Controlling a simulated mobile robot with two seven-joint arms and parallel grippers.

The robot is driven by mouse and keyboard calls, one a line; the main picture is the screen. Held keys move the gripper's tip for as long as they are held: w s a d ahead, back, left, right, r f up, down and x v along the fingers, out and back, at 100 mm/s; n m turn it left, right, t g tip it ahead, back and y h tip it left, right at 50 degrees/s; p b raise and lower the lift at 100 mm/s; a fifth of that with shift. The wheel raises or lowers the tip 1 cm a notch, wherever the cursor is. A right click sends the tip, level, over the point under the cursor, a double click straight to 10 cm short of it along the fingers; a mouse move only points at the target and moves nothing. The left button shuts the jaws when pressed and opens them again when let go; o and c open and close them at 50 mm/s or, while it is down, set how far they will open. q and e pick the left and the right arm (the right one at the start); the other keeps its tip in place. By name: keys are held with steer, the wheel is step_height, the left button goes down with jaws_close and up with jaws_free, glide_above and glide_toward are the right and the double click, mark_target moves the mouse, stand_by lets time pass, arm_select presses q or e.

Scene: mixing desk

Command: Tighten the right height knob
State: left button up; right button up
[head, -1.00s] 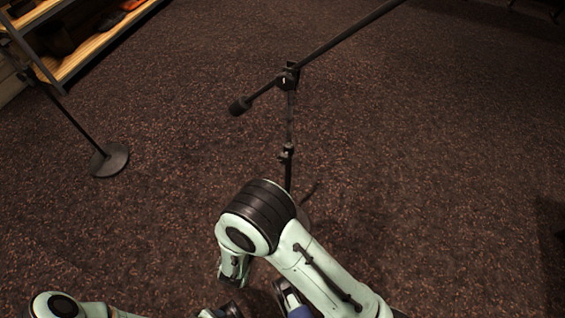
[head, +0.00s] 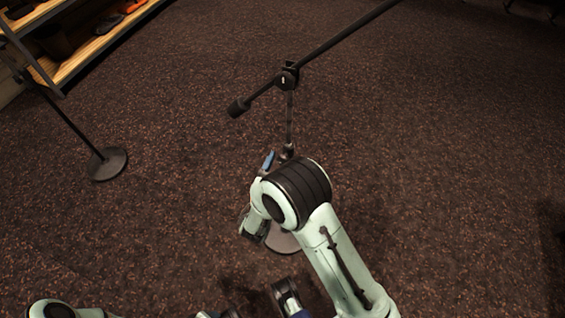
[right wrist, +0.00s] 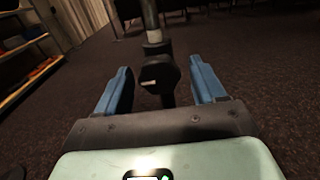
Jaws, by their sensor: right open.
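A black microphone stand rises from the carpet, with an upright pole (head: 289,118) and a slanted boom (head: 340,36). Its height knob (head: 287,150) sits on the pole just beyond my right arm. In the right wrist view the dark knob (right wrist: 158,74) stands between and ahead of my two blue fingers. My right gripper (head: 268,161) is open beside the pole; one blue finger shows in the head view, the rest is hidden by my wrist. Both fingers (right wrist: 160,88) show in the right wrist view, apart from the knob.
The stand's round base (head: 284,241) is partly hidden behind my right arm. A second stand with a round base (head: 108,164) is at the left. A wooden shelf (head: 90,47) is at the upper left. Carpet to the right is clear.

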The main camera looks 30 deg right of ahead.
steer(key=c, duration=1)
